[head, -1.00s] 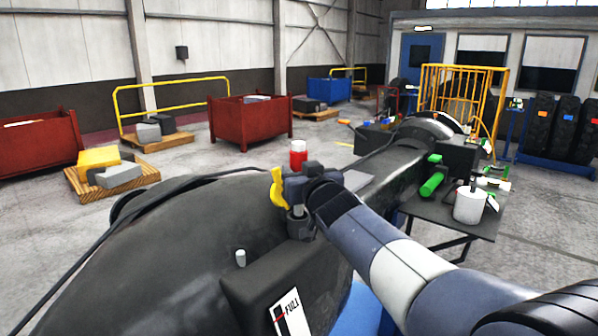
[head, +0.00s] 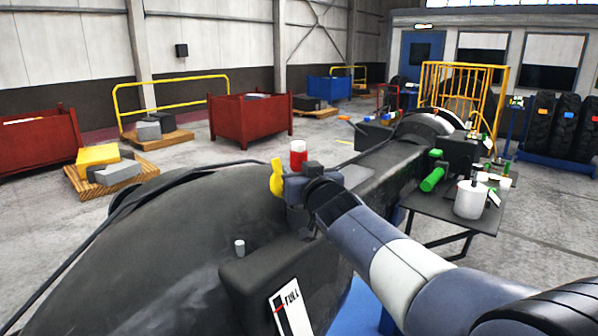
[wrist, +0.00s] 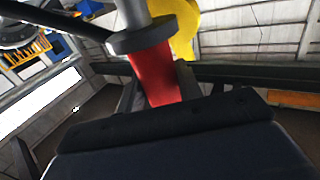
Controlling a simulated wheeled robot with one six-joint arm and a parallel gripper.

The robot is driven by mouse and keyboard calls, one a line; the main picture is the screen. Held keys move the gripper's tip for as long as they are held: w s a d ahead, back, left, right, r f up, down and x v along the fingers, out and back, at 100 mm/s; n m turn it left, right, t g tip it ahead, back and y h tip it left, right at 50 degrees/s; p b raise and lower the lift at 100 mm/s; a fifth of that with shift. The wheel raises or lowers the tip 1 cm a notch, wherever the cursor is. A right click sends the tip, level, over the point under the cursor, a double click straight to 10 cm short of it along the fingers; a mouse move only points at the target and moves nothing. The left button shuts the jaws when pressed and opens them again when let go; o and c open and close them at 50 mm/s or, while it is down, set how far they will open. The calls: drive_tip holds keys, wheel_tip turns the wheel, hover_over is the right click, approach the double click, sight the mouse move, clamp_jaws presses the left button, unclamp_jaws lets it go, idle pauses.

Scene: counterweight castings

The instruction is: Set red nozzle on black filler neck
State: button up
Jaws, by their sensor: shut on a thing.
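The red nozzle (wrist: 155,72) is held in my gripper. The wrist view shows its red body, a dark collar and a grey spout running out of the top edge. A yellow part (head: 276,178) stands just left of the neck.
A dark box with a gauge plate (head: 290,306) and a small pale peg (head: 240,246) are near the neck. A black hose (head: 190,175) crosses the casting. A side table (head: 440,208) at right holds a white bucket (head: 469,199).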

drive_tip(key=shift+f+b, duration=1.15)
drive_tip(key=shift+f, duration=0.15)
drive_tip(key=o, duration=0.8)
drive_tip(key=shift+o, duration=0.4)
drive_tip(key=shift+f, duration=0.15)
drive_tip(key=shift+s, duration=0.1)
drive_tip(key=v, duration=1)
drive_tip(key=shift+s+d, duration=0.2)
drive_tip(key=shift+s, duration=0.15)
drive_tip(key=shift+w, duration=0.15)
